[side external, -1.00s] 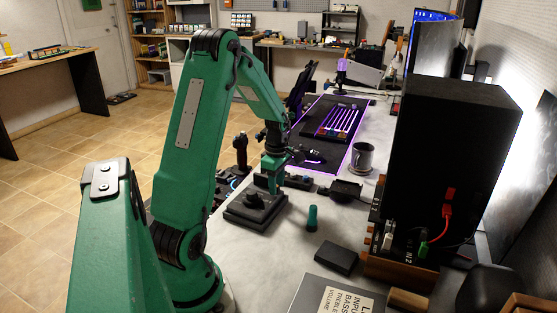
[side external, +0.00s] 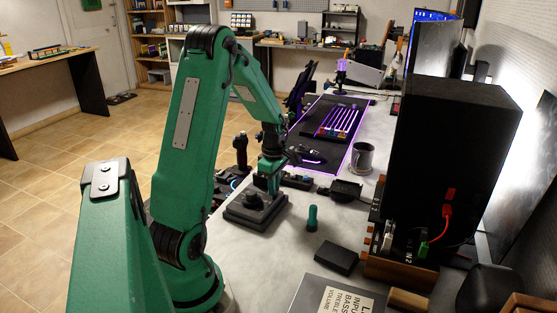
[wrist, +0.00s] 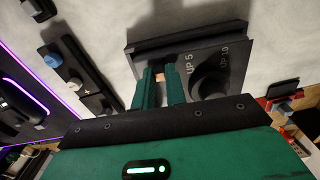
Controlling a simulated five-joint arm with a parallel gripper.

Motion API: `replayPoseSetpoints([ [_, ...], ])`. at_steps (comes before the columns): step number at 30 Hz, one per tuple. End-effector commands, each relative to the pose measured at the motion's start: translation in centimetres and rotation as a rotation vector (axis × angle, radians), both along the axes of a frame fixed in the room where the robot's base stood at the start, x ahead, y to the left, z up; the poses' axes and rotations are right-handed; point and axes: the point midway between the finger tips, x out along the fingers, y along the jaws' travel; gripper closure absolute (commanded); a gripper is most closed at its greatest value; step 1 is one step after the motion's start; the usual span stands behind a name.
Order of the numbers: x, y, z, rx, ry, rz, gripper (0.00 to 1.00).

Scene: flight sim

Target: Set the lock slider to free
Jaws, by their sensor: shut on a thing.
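A black control box (side external: 240,213) with a round knob (side external: 253,199) stands on the pale desk below my gripper. In the wrist view, the box's panel (wrist: 232,62) carries printed labels, one reading "UP 5", and the knob (wrist: 209,82) sits right of my fingers. My gripper (wrist: 160,72) reaches down to the panel, its two green fingers close together and shut on a small part of it, apparently the lock slider. The fingers hide most of that part, and its position cannot be read. My gripper also shows in the side view (side external: 266,186).
A small green peg-like item (side external: 312,218) and a black block (side external: 336,259) stand on the desk to the right. A grey mug (side external: 362,157) is farther back. A strip with several switches (wrist: 85,78) lies left of the box. A large black cabinet (side external: 450,150) stands at right.

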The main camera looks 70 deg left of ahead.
Motion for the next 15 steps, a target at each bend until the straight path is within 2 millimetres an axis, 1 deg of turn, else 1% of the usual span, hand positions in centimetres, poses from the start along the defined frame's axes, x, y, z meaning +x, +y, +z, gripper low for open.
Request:
replayPoseSetpoints([
  [2,-0.04,-0.02,-0.02,-0.001,0.002,0.0,1.0],
  [3,-0.04,-0.02,-0.02,-0.001,0.002,0.0,0.79],
  [5,-0.04,-0.02,-0.02,-0.001,0.002,0.0,0.67],
  [6,-0.03,-0.01,-0.03,-0.001,0.002,0.0,0.64],
  [15,0.0,0.0,0.04,-0.001,0.001,0.0,0.64],
])
